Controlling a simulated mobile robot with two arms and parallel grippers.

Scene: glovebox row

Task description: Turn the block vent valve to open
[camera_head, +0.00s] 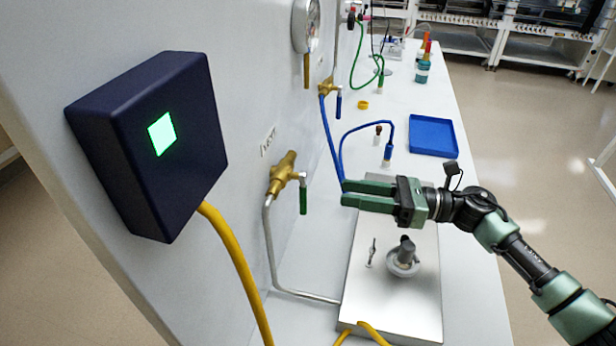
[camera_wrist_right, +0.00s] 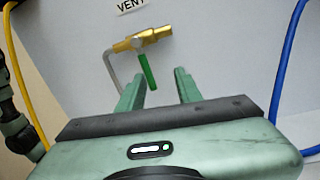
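The vent valve has a brass body (camera_head: 283,172) on the white wall panel and a green lever (camera_head: 303,200) that hangs down. In the right wrist view the brass body (camera_wrist_right: 143,40) sits under a "VENT" label (camera_wrist_right: 131,5), and the lever (camera_wrist_right: 147,72) points down, leaning slightly right. My right gripper (camera_head: 344,192) is open and empty, its fingers pointing at the wall, to the right of the lever and apart from it. In the wrist view the lever's lower end appears between the fingertips (camera_wrist_right: 158,82). My left gripper is not in view.
A dark box with a lit green screen (camera_head: 162,133) is on the wall at left, with a yellow hose (camera_head: 238,268). A second brass valve with a blue lever (camera_head: 338,105) is farther back. Below my right gripper lies a metal plate (camera_head: 415,315); a blue tray (camera_head: 433,155) lies beyond.

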